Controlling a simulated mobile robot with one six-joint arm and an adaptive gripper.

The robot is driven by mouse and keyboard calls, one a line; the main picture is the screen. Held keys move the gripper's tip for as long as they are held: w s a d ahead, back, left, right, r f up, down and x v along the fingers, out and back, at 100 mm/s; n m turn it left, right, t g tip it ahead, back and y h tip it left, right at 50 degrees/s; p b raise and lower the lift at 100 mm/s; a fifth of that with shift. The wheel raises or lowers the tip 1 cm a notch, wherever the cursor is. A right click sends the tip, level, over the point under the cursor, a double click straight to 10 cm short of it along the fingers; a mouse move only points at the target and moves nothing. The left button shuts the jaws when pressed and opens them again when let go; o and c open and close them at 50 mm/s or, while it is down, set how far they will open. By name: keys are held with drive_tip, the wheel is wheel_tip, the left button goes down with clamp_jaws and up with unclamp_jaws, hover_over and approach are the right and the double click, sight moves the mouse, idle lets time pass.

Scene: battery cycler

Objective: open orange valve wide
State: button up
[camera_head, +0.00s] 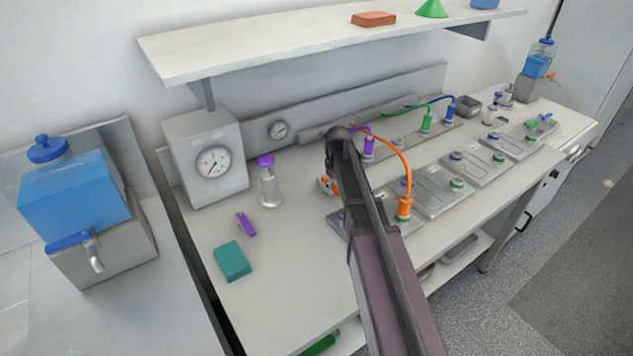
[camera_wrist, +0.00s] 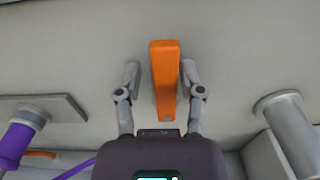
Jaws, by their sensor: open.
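The orange valve handle (camera_wrist: 163,75) is a long bar that shows in the middle of the wrist view, pointing up and down the picture. My gripper (camera_wrist: 161,72) is open, with one finger on each side of the handle. Small gaps seem to show between the fingers and the handle, so I cannot tell of any contact. In the head view a small bit of orange (camera_head: 335,187) shows beside my arm; the arm hides most of that spot and my fingers.
An orange cable with an orange plug (camera_head: 404,208) hangs close right of my arm. Purple (camera_head: 368,148) and green (camera_head: 426,124) plugs stand behind. A purple-capped bottle (camera_head: 269,185), a gauge box (camera_head: 208,160) and a teal block (camera_head: 232,261) are at the left. The shelf (camera_head: 330,40) overhangs the back.

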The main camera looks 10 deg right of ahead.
drive_tip(key=shift+r, duration=0.1)
wheel_tip(320, 180, up, 8)
drive_tip(key=p, duration=0.8)
drive_tip(key=shift+d, duration=0.15)
drive_tip(key=s+a+m, duration=0.2)
drive_tip(key=s, duration=0.9)
drive_tip(key=s+a+m, duration=0.2)
drive_tip(key=s+a, duration=0.1)
drive_tip(key=s, duration=0.8)
drive_tip(key=shift+s+m, duration=0.15)
drive_tip(key=shift+m, duration=0.15)
